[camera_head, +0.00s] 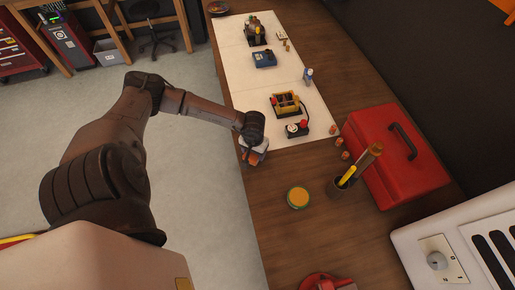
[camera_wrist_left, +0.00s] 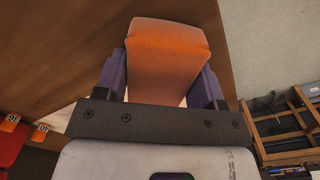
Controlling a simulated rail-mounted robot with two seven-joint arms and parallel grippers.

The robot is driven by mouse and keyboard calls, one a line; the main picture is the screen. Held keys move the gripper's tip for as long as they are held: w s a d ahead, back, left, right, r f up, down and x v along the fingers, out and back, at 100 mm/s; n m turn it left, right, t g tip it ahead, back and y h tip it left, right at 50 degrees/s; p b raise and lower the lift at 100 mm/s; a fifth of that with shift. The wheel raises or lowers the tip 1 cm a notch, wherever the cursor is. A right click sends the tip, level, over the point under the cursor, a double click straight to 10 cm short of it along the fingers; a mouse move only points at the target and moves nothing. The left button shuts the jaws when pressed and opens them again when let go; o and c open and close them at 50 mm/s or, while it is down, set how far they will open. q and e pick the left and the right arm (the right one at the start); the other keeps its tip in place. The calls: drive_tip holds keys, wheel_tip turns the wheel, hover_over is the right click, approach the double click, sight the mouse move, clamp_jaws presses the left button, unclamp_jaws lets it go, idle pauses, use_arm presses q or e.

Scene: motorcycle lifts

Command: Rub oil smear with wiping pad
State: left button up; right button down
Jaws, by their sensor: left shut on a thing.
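My left gripper (camera_head: 255,148) is at the near-left edge of the wooden workbench, beside the white mat's front corner. It is shut on an orange wiping pad (camera_head: 251,157), low over the wood. In the left wrist view the pad (camera_wrist_left: 168,50) sits between the two dark purple fingers, its broad face toward the camera. I cannot tell whether the pad touches the bench. I can make out no oil smear; it may be hidden under the pad or arm. My right gripper does not show.
On the bench (camera_head: 250,220), a control box with red buttons (camera_head: 297,129) stands close right of the gripper.

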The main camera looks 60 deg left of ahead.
use_arm(q)
drive_tip(key=shift+s+a, duration=0.1)
drive_tip(key=shift+s, duration=0.4)
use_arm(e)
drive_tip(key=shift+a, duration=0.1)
use_arm(q)
drive_tip(key=shift+s+r, duration=0.1)
drive_tip(key=shift+s, duration=0.2)
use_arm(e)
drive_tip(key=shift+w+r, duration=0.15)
use_arm(q)
wheel_tip(320, 180, up, 3)
drive_tip(key=shift+w+r+p, duration=0.1)
drive_tip(key=shift+r+p, duration=0.1)
drive_tip(key=shift+p, duration=0.7)
drive_tip(key=shift+r+p, duration=1.15)
drive_tip(key=shift+r, duration=1.1)
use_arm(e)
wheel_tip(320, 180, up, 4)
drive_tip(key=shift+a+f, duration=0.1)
